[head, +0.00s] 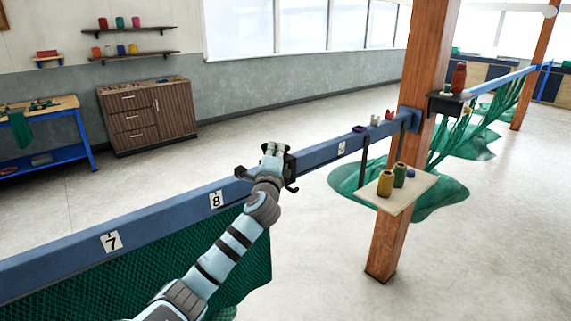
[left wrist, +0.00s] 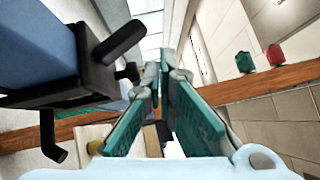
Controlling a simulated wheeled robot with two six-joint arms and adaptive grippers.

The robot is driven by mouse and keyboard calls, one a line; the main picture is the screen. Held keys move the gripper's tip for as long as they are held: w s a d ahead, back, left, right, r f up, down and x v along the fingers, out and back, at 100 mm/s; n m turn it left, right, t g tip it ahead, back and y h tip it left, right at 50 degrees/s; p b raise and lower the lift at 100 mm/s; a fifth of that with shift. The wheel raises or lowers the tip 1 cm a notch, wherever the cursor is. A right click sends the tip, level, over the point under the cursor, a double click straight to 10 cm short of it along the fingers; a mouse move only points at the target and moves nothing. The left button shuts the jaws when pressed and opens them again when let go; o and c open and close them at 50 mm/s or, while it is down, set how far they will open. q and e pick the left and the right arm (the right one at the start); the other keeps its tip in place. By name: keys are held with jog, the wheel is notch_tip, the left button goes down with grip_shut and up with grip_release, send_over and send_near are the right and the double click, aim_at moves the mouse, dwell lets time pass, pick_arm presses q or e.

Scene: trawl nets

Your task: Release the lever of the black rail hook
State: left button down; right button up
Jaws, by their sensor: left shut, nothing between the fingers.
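The black rail hook (head: 290,169) sits on the blue rail (head: 180,207), just right of the number 8 tag, partly hidden behind my left gripper. In the left wrist view the hook's black body (left wrist: 98,75) wraps the rail's end at the left. A thick black lever-like peg (left wrist: 119,42) sticks out from it, with smaller black prongs below. My left gripper (head: 273,148) is at the hook. In the wrist view its green-padded fingers (left wrist: 160,72) meet at the tips, empty, beside the hook and apart from the peg. My right gripper is not in view.
A green net (head: 130,275) hangs below the rail. A wooden post (head: 420,110) stands at the right, with a small shelf (head: 410,205) holding spools. A wooden cabinet (head: 148,120) stands at the back wall. The floor between is clear.

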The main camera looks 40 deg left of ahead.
pick_arm(q)
jog(key=s+d+r+p, duration=0.3)
jog(key=s+d+r, duration=0.2)
jog(key=s+d, duration=0.3)
jog(key=shift+s+d+r+p, duration=0.25)
jog(key=shift+s+d+p, duration=0.1)
jog(key=shift+d, duration=0.2)
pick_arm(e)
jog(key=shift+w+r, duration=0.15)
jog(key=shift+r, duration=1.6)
